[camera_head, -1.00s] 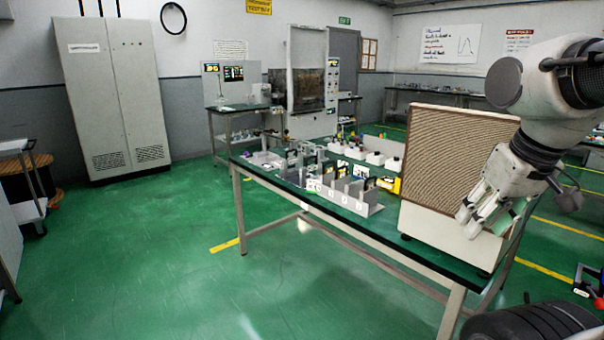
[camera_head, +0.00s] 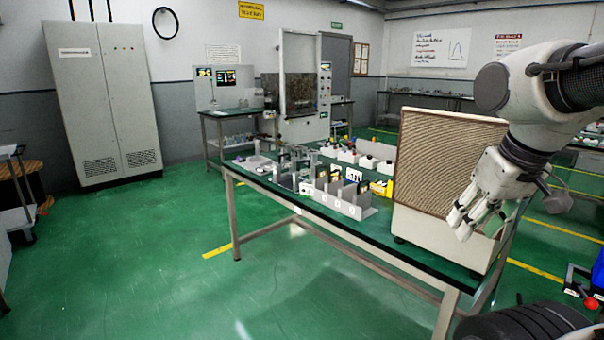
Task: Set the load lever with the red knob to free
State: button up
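I cannot clearly make out the load lever with the red knob. A small round red part (camera_head: 591,304) shows at the lower right edge, on a dark and blue object cut off by the frame; I cannot tell what it belongs to. My gripper (camera_head: 463,226) hangs from my arm at the right, pointing down in front of the beige box with a brown mesh front (camera_head: 447,170). Its fingers hold nothing that I can see. Their spacing is too unclear to tell open from shut.
The green-topped table (camera_head: 378,243) carries grey upright holders (camera_head: 345,200), white units (camera_head: 367,162) and the beige box. A tall grey cabinet (camera_head: 103,100) stands at the left.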

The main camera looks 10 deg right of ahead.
aim_at(591, 303)
jog(key=z, duration=1.75)
jog(key=k+j+z, duration=0.15)
jog(key=z, duration=0.2)
jog(key=k+z, duration=0.3)
